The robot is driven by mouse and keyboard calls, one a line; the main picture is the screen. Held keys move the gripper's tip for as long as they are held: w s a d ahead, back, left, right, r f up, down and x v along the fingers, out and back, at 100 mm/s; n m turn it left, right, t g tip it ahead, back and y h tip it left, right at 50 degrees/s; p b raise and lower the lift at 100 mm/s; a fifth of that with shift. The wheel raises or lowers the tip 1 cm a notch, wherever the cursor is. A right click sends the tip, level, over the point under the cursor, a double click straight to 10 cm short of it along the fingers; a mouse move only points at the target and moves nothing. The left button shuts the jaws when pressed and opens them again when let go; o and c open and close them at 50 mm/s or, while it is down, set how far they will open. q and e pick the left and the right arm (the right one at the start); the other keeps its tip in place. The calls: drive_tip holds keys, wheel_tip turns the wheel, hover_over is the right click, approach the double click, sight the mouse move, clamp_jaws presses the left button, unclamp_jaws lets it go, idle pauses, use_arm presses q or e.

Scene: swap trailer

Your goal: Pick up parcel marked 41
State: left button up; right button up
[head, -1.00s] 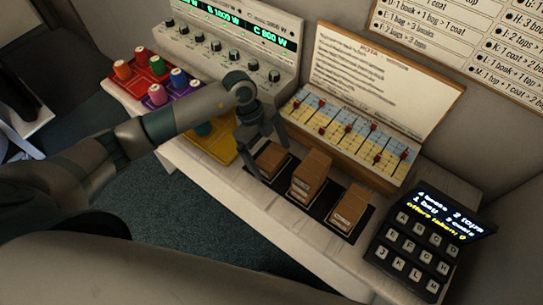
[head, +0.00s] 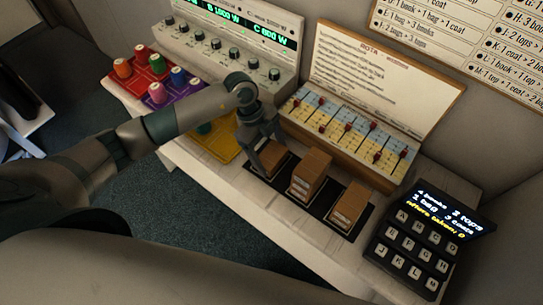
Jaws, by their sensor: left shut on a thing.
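Three brown cardboard parcels stand in a row on a black mat (head: 318,207) on the white counter. The left parcel (head: 272,158) is between the fingers of my left gripper (head: 262,160), which is shut on it from above. The middle parcel (head: 311,174) is taller and has a white label on its near face. The right parcel (head: 349,204) also has a white label. The labels are too small to read, so I cannot tell which parcel is marked 41. My right gripper is not in view.
Behind the parcels stands a slider board (head: 345,135) with red knobs. A black keypad (head: 420,245) with a lit screen is at the right. Coloured trays with spools (head: 155,75) and a dial panel (head: 225,45) are at the left. The counter's front strip is clear.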

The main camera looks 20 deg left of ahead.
sight(272, 154)
use_arm(q)
drive_tip(key=shift+r, duration=0.1)
wheel_tip(272, 154, up, 8)
drive_tip(key=b, duration=0.3)
drive_tip(key=shift+r, duration=0.95)
